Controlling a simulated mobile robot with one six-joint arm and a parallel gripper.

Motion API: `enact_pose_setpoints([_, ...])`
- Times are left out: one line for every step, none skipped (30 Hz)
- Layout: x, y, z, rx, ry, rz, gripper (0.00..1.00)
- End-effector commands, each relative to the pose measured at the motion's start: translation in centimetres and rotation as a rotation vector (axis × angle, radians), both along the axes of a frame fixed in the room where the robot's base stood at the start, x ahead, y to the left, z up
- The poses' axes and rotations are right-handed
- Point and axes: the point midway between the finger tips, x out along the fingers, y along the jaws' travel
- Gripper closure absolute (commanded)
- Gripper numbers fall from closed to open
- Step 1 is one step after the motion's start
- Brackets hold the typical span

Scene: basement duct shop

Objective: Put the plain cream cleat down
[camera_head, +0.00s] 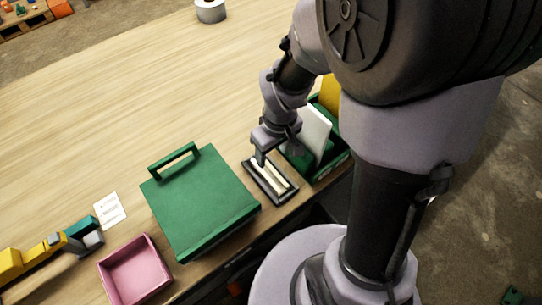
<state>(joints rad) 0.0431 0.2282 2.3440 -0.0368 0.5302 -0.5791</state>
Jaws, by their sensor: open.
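Pale cream strips, which look like cleats (268,177), lie in a small dark tray (288,199) near the table's front edge. I cannot tell which of them is the plain one. My gripper (275,156) points down over the tray's far end, open. One dark finger shows by the tray's upper left end. The gap between the fingers is small and partly hidden, and I cannot tell whether a finger touches a strip.
A green box (200,200) with a handle stands left of the tray. A green bin (327,170) with upright white and yellow panels stands close on the right. A pink bin (135,272), a white card (110,209) and a yellow-and-teal tool (55,243) lie left.

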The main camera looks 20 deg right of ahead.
Motion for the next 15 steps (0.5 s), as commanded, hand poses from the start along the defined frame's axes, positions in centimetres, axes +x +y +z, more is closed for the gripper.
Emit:
enact_pose_setpoints([-0.1,0.0,0.8,0.000,-0.001,-0.001,0.42])
enact_pose_setpoints([-0.1,0.0,1.1,0.002,-0.003,-0.005,0.42])
enact_pose_setpoints([-0.2,0.1,1.9,0.005,-0.013,-0.019,0.42])
enact_pose_setpoints([-0.3,0.2,2.8,0.010,-0.027,-0.042,0.42])
enact_pose_setpoints([-0.5,0.3,4.1,0.018,-0.048,-0.073,0.42])
enact_pose_setpoints([-1.1,0.7,6.2,0.036,-0.079,-0.132,0.42])
enact_pose_setpoints([-1.7,1.0,8.0,0.055,-0.108,-0.183,0.42])
enact_pose_setpoints([-2.5,1.3,9.8,0.077,-0.137,-0.238,0.42])
enact_pose_setpoints([-3.7,1.8,12.0,0.112,-0.172,-0.312,0.42])
enact_pose_setpoints([-4.8,2.1,13.5,0.140,-0.197,-0.366,0.42])
enact_pose_setpoints([-5.8,2.5,14.8,0.169,-0.220,-0.417,0.42])
enact_pose_setpoints([-7.2,2.9,16.3,0.208,-0.247,-0.479,0.42])
enact_pose_setpoints([-8.1,3.3,17.1,0.237,-0.263,-0.522,0.42])
enact_pose_setpoints([-9.0,3.5,17.8,0.263,-0.277,-0.558,0.42])
enact_pose_setpoints([-10.0,3.8,18.5,0.293,-0.291,-0.596,0.42])
